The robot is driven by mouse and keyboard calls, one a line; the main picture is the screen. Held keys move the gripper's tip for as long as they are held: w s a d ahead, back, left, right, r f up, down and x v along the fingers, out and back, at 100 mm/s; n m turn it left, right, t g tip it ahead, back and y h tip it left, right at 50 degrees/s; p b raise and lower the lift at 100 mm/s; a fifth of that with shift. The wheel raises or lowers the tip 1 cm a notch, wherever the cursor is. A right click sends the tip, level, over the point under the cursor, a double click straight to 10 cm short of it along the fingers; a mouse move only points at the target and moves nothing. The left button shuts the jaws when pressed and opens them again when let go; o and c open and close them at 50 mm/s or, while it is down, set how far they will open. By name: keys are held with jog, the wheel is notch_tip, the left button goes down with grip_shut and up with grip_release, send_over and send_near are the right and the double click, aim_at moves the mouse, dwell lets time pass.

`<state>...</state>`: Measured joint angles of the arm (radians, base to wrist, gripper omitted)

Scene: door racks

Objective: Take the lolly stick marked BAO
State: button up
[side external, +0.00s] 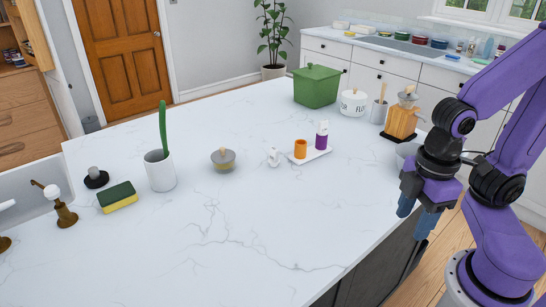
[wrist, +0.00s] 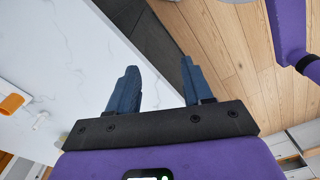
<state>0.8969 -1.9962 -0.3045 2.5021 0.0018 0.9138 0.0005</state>
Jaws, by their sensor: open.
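I cannot make out a lolly stick or the marking BAO in either view. My gripper (side external: 416,214) is open and empty at the right edge of the counter. In the wrist view its two blue fingers (wrist: 158,70) are spread apart, with dark cabinet and wood floor showing beyond them. A white cup (side external: 160,172) at the left of the counter holds a tall green item. A small white tray (side external: 318,154) holds an orange cup (side external: 300,149) and a purple-and-white bottle (side external: 322,135). All of these are well away from my gripper.
The white counter (side external: 240,240) is clear in front. A sponge (side external: 118,197), a lidded bowl (side external: 223,160) and a small white object (side external: 274,157) stand on it.

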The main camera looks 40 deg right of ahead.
dwell(0.3)
jog(key=o, duration=0.3)
jog(key=w+a+r+n, duration=0.1)
jog(key=w+a+r, duration=0.15)
jog(key=w, duration=0.25)
jog(key=w+a+r, duration=0.1)
jog(key=w+a, duration=0.2)
jog(key=w, duration=0.2)
jog(key=r+n, duration=0.2)
jog(key=n, duration=0.2)
send_over(273, 149)
notch_tip(273, 149, down, 17)
jog(key=shift+f, duration=0.1)
